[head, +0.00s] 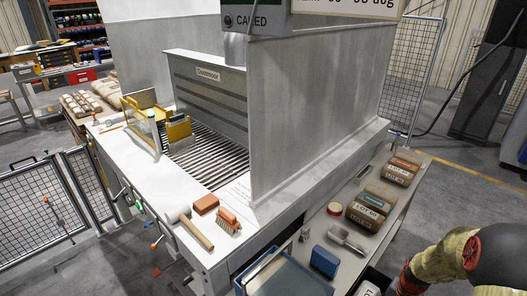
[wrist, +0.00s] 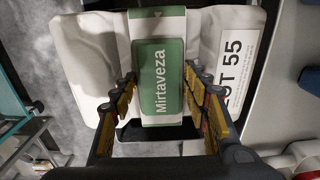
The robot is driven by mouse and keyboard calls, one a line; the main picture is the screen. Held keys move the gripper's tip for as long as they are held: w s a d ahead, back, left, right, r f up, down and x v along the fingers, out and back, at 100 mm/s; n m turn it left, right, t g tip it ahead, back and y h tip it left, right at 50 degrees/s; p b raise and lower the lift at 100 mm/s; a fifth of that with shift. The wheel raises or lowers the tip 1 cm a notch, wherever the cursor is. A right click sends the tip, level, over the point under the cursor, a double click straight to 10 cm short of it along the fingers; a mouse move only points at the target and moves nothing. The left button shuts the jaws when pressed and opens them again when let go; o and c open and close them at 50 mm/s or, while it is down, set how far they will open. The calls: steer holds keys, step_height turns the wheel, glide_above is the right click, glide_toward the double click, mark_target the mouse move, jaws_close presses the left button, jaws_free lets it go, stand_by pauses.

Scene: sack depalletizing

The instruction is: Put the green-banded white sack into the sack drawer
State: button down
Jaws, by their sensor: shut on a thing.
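The white sack (wrist: 85,45) with a green band (wrist: 165,80) reading "Mirtaveza" fills the upper wrist view. A "LOT 55" label shows on its right part. My gripper (wrist: 160,85) is shut on this sack, with one finger on each side of the band. Grey floor shows past the sack's left side. The gripper is out of frame in the head view. A white piece with a partly cut-off label (head: 370,290) shows at the bottom edge there; I cannot tell whether it is the held sack. I cannot identify the sack drawer with certainty.
A blue-rimmed, glass-like box (head: 285,275) stands at the bottom of the head view. A side shelf holds brown sacks (head: 368,207), a scoop (head: 347,238) and a blue block (head: 324,261).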

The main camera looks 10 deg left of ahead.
steer(key=shift+f, duration=0.25)
steer(key=c, duration=0.9)
jaws_free()
steer(key=shift+r, duration=0.1)
step_height(320, 180, up, 12)
steer(key=shift+d+f, duration=0.1)
steer(key=shift+s, duration=0.1)
